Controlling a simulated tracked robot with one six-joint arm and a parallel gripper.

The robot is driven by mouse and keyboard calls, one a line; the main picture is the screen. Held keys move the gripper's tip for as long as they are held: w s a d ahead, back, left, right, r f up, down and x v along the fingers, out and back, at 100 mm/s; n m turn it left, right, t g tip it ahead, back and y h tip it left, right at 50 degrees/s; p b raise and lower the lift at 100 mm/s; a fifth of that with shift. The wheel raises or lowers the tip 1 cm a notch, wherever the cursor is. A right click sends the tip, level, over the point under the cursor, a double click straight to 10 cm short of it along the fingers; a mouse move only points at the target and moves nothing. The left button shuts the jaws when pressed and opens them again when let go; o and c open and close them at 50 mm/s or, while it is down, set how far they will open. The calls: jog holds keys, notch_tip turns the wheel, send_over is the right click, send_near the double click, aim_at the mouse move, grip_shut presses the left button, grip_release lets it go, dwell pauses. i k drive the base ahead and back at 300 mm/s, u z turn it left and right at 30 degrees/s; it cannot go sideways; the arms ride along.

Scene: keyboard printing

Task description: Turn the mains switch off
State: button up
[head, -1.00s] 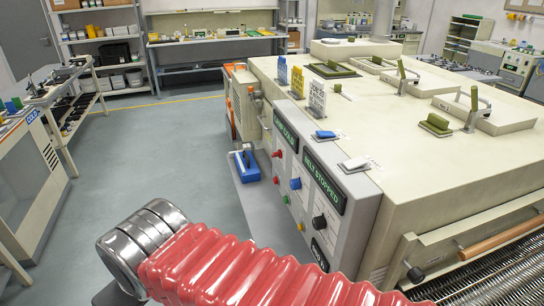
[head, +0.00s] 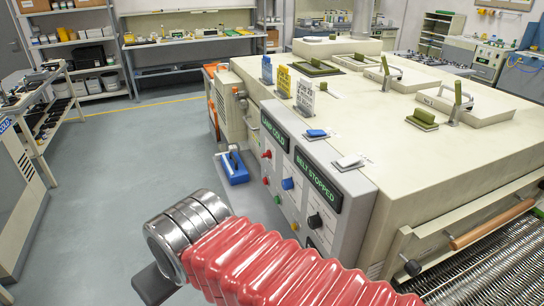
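The control panel (head: 305,205) is on the near side of a large cream machine, with signs reading "LAMP COLD" and "BELT STOPPED". It carries a red knob (head: 267,154), a blue knob (head: 288,184), a black knob (head: 315,221) and small red and green buttons. I cannot tell which control is the mains switch; no such label is readable. My arm, in a red ribbed sleeve with a silver wrist, reaches in front of the panel's lower part. A dark grey piece of my gripper (head: 152,284) shows beyond the wrist, apart from the panel; its fingers are not clear.
A blue object (head: 232,168) sits at the machine's far lower corner. Blue and white levers (head: 350,161) lie along the machine's top edge. A mesh belt (head: 480,262) is at the lower right. The grey floor (head: 120,190) left of the machine is clear.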

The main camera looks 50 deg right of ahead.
aim_at(267, 154)
jog(key=u, duration=0.05)
jog(key=i, duration=1)
jog(key=z, duration=0.1)
